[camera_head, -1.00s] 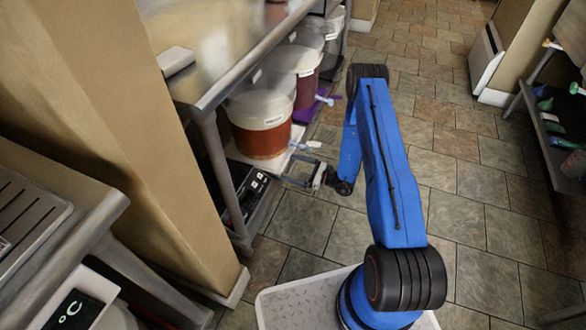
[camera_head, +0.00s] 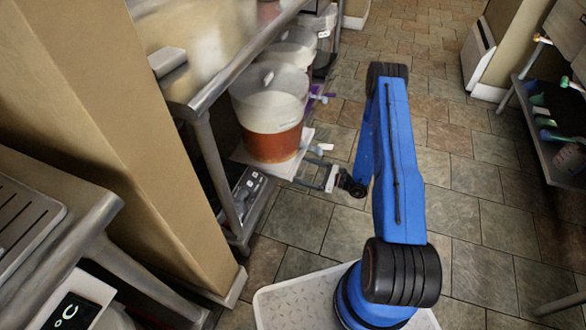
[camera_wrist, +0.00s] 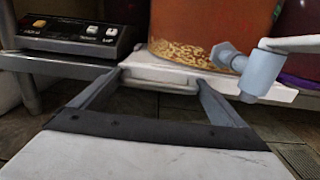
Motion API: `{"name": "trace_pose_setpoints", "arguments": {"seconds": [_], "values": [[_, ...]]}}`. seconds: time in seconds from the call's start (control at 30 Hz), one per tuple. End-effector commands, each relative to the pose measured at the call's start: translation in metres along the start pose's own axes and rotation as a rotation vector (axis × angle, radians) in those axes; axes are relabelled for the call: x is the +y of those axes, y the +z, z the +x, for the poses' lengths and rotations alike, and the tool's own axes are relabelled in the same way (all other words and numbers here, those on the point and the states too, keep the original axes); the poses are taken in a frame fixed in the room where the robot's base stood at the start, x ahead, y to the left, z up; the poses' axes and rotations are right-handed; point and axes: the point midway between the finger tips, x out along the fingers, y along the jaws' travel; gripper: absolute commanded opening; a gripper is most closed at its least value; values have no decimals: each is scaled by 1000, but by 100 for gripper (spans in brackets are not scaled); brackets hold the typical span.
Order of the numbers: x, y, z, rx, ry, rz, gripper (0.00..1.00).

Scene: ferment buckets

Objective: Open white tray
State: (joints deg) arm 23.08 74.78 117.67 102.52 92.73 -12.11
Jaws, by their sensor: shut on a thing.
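The white tray (camera_head: 285,168) is a flat slab under the nearest bucket, sticking out from below the metal table. Its front edge with a handle-like lip (camera_wrist: 160,85) shows in the wrist view. My gripper (camera_head: 308,177) is at this front edge, its two fingers shut on the tray's handle. In the wrist view my gripper (camera_wrist: 162,88) reaches forward to the lip from both sides. The bucket (camera_head: 272,110) on the tray is translucent, upright, with orange-brown liquid. Its grey-blue spigot (camera_wrist: 262,72) points toward me on the right, close above the right finger.
A control box with buttons (camera_wrist: 75,35) sits left of the tray on the lower shelf. More buckets (camera_head: 297,52) stand farther along. The metal table (camera_head: 200,90) is above, a wall pillar (camera_head: 130,150) to the left. Tiled floor (camera_head: 460,190) is clear on the right.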

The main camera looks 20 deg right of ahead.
Motion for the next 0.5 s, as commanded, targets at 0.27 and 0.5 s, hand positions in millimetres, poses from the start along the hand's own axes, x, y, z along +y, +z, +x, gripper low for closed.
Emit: {"name": "trace_pose_setpoints", "arguments": {"seconds": [0.27,0.5], "values": [[-6,0,-80,0,-15,-3,54],[-5,0,-142,0,-14,-4,54]]}}
